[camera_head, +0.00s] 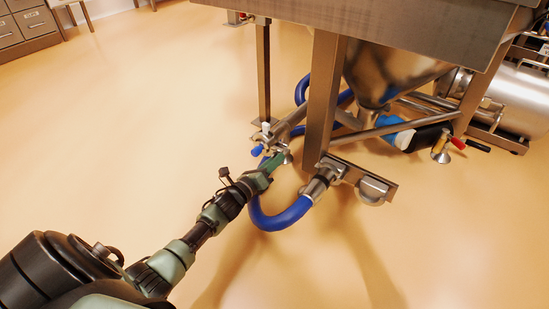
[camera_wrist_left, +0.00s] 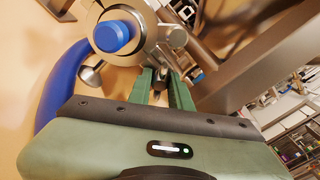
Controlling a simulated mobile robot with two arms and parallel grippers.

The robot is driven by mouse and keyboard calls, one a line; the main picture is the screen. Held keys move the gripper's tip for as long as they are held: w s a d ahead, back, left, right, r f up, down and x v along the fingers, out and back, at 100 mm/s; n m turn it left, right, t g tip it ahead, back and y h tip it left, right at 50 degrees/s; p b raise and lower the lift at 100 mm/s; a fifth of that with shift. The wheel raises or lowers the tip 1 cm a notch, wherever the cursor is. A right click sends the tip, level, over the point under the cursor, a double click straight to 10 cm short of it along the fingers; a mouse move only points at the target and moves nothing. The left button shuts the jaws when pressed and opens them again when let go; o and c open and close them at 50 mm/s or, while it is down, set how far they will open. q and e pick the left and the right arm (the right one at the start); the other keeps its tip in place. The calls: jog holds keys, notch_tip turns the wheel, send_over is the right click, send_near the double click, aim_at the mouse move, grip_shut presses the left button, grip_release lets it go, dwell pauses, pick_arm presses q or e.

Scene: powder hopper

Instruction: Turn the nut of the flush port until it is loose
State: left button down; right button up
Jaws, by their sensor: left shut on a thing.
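My left gripper (camera_head: 275,161) reaches in from the lower left to the metal fittings beside the hopper's leg. In the left wrist view its two green fingers (camera_wrist_left: 167,88) are shut on a small metal part at the edge of the flush port's clamp, which I take to be the nut; the fingers hide most of it. The flush port (camera_wrist_left: 146,22) is a round steel fitting with a blue cap (camera_wrist_left: 112,37). The blue cap also shows small in the head view (camera_head: 257,151). My right gripper is in neither view.
A blue hose (camera_head: 281,218) loops just right of my gripper. The steel hopper leg (camera_head: 322,97) and a foot plate (camera_head: 362,178) stand close on the right. A red-handled valve (camera_head: 441,151) is farther right. The floor at left is clear.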

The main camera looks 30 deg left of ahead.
pick_arm(q)
jog(key=shift+w+r, duration=0.1)
jog(key=shift+r, duration=0.05)
jog(key=n, duration=0.1)
jog(key=n+p, duration=0.1)
jog(key=shift+a+r+n, duration=0.1)
jog(key=shift+r+n, duration=0.1)
jog(key=shift+n, duration=0.1)
jog(key=shift+n+p, duration=0.45)
jog(key=shift+n, duration=0.55)
jog(key=n, duration=0.3)
jog(key=shift+f, duration=0.2)
jog(key=shift+n+p, duration=0.3)
jog(key=shift+p, duration=0.05)
